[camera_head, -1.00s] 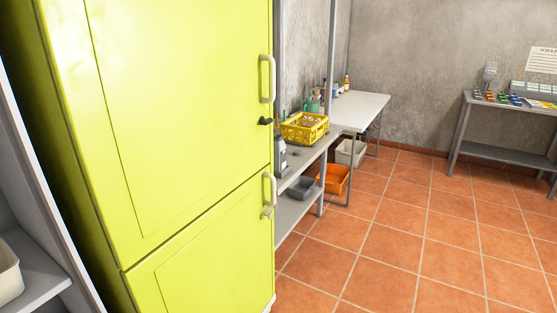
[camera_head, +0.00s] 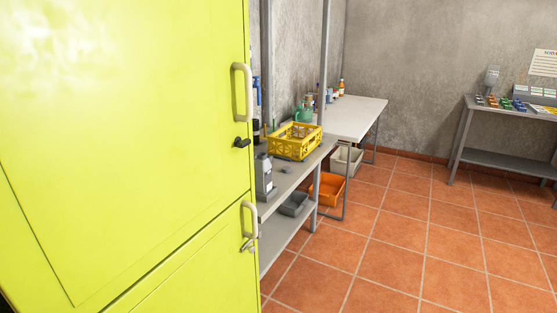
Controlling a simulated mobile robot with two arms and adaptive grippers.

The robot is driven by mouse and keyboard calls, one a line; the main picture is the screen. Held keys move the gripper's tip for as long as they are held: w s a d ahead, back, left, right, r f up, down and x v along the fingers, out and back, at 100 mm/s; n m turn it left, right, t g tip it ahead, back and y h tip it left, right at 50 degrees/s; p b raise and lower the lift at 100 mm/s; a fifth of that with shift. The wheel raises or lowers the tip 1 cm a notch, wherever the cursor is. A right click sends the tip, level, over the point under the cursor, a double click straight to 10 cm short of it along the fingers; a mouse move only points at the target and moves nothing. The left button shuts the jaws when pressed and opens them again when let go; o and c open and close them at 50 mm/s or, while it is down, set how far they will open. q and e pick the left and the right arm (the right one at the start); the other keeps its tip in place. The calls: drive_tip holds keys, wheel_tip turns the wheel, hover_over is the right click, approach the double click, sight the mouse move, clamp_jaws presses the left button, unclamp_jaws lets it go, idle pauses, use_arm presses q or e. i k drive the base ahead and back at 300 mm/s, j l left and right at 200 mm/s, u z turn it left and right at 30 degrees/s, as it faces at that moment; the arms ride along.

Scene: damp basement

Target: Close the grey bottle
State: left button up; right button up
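A grey bottle (camera_head: 265,178) stands upright near the front edge of the grey shelf bench, just beyond the yellow-green cabinet. A small dark grey round thing (camera_head: 285,170) lies on the bench to its right; it may be a cap, but it is too small to tell. I cannot tell from here whether the bottle's mouth is open. Neither of my grippers is in view.
The tall yellow-green cabinet (camera_head: 120,130) fills the left side, its handles sticking out. A yellow crate (camera_head: 294,142) stands on the bench (camera_head: 292,184). A white table (camera_head: 352,117) is beyond. An orange bin (camera_head: 327,189) sits low. The tiled floor (camera_head: 420,235) at right is clear.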

sight(262, 166)
drive_tip(key=i+l+u, duration=0.2)
drive_tip(key=i+l, duration=0.45)
drive_tip(key=i, duration=0.25)
drive_tip(key=i+l+u, duration=0.25)
drive_tip(key=i+l, duration=0.55)
drive_tip(key=i+l+u, duration=0.2)
drive_tip(key=i+l, duration=0.65)
drive_tip(key=l, duration=0.15)
